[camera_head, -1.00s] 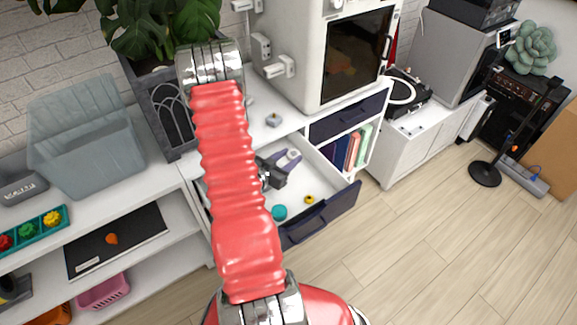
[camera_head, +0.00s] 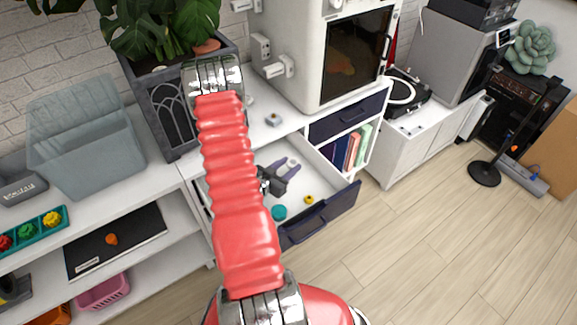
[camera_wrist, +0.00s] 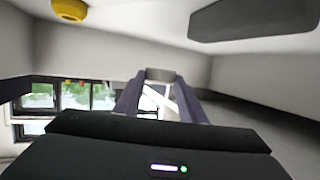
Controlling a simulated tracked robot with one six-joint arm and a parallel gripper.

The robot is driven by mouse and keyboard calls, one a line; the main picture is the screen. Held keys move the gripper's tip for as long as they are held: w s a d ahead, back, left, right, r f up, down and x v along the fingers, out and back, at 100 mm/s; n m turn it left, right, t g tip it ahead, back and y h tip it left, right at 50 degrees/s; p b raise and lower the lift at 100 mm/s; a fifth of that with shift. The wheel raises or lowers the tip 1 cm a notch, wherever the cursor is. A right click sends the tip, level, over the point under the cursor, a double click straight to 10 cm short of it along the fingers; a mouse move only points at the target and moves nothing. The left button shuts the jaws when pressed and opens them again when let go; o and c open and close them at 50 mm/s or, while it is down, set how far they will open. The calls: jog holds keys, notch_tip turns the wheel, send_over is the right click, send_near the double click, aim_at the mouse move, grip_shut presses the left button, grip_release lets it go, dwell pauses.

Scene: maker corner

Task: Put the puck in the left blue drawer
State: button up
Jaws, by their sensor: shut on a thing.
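The left drawer is pulled open under the white counter; its dark blue front (camera_head: 318,216) faces the floor side. My gripper (camera_head: 287,165) is inside the drawer space, above its white bottom. In the wrist view, the purple fingers (camera_wrist: 160,92) are shut on a small grey piece (camera_wrist: 160,74) at their tips, which I take to be the puck. The fingers and the gripper body hide much of it. I cannot tell whether it touches the drawer bottom.
A teal round piece (camera_head: 279,212) and a yellow ring (camera_head: 309,199) lie in the drawer near its front. A closed blue drawer (camera_head: 350,115) sits to the right, above books (camera_head: 348,152). A planter (camera_head: 172,115) and a white machine (camera_head: 300,60) stand on the counter.

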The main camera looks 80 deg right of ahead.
jog(key=shift+f, duration=0.4)
jog(key=o, duration=1.1)
jog(key=shift+o, duration=0.2)
jog(key=shift+w+a+r, duration=0.1)
jog(key=shift+a+r, duration=0.05)
jog(key=shift+r, duration=0.55)
jog(key=v, duration=1.1)
jog(key=shift+a, duration=0.35)
jog(key=shift+w, duration=0.1)
